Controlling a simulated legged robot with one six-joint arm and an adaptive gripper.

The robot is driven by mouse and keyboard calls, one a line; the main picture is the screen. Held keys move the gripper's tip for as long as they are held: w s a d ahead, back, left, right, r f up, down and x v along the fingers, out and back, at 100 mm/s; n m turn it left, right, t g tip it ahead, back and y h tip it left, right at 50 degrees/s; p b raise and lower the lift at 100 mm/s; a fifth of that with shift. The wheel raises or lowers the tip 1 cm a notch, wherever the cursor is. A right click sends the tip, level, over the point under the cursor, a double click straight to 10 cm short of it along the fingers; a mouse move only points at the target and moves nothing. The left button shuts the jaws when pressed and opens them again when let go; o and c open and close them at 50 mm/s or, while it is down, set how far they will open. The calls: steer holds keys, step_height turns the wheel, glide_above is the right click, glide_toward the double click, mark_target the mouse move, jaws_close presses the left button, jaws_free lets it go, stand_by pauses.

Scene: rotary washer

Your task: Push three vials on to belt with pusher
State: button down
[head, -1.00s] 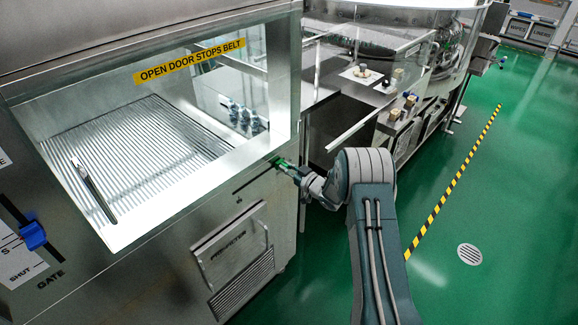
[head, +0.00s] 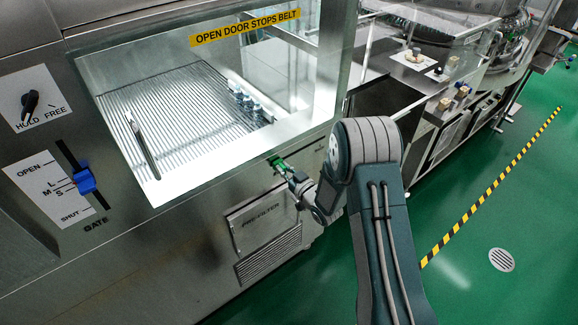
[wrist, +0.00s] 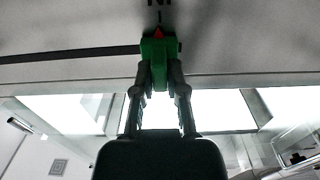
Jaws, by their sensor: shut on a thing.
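A row of small glass vials (head: 250,104) stands behind the window at the right edge of the ribbed belt (head: 170,120). I cannot clearly make out the pusher beside them. A green slide knob (head: 278,163) sits on the front panel below the window. My gripper (head: 287,172) is shut on this knob. In the wrist view the green knob (wrist: 158,48), with a red mark, is between the fingertips of my gripper (wrist: 159,70), and a dark slot runs to its left.
A blue gate lever (head: 85,180) stands near S and M on the left panel. A black HOLD/FREE knob (head: 29,103) is above it. A thin metal bar (head: 143,147) lies over the belt's left side. Green floor is open at right.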

steer(key=c, duration=0.7)
jaws_free()
steer(key=v, duration=1.2)
steer(key=shift+f, duration=0.1)
steer(key=shift+w, duration=0.1)
